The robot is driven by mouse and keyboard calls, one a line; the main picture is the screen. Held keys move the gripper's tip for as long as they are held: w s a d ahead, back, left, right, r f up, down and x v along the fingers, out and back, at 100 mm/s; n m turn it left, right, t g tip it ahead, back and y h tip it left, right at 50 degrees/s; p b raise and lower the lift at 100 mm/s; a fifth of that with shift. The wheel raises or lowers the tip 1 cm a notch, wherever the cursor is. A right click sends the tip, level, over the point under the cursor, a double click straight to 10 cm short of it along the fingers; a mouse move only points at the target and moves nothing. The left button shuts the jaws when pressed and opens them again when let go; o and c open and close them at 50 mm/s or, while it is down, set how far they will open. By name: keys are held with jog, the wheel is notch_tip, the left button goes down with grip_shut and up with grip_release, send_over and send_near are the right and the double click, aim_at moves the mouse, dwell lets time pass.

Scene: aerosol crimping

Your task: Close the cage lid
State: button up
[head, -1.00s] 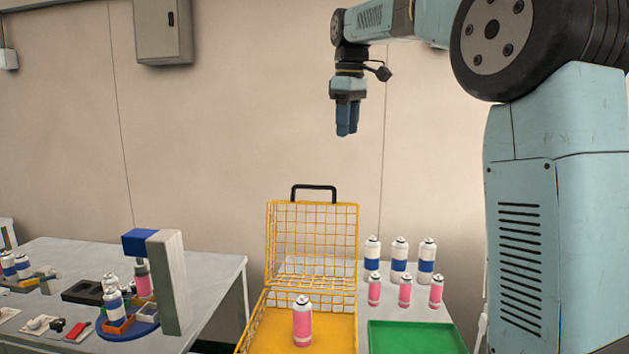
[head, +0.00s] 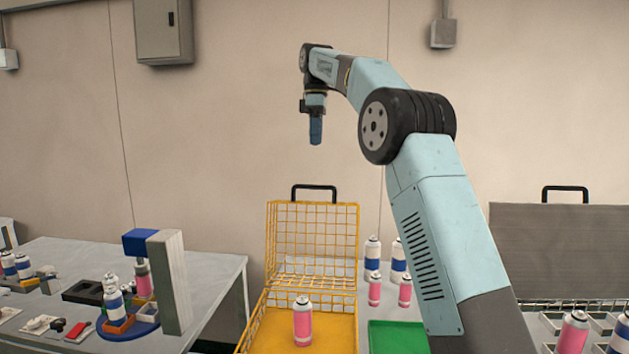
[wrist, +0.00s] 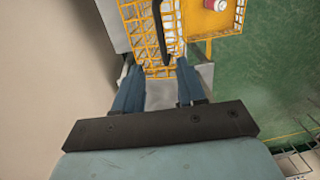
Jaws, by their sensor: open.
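The yellow wire cage (head: 350,320) stands in the middle foreground of the head view, holding a pink-and-white can (head: 302,322). Its mesh lid (head: 313,240) stands open and upright at the back, with a black handle (head: 314,187) on its top edge. My gripper (head: 316,142) hangs pointing down, well above the lid and empty. In the wrist view my gripper (wrist: 158,85) has its two blue fingers apart. The lid mesh (wrist: 140,30) and the dark handle (wrist: 162,30) show beyond and between the fingertips, with space between.
A green tray (head: 398,338) and several cans stand right of the cage, partly behind my arm. A second case with a grey lid (head: 560,250) stands open at far right. A crimping station (head: 165,280) stands on the left table. The wall is behind.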

jog(key=f, duration=0.8)
jog(key=s+f, duration=0.1)
jog(key=f, duration=0.3)
jog(key=shift+f, duration=0.3)
jog(key=shift+c, duration=0.3)
jog(key=shift+r, duration=0.1)
grip_shut()
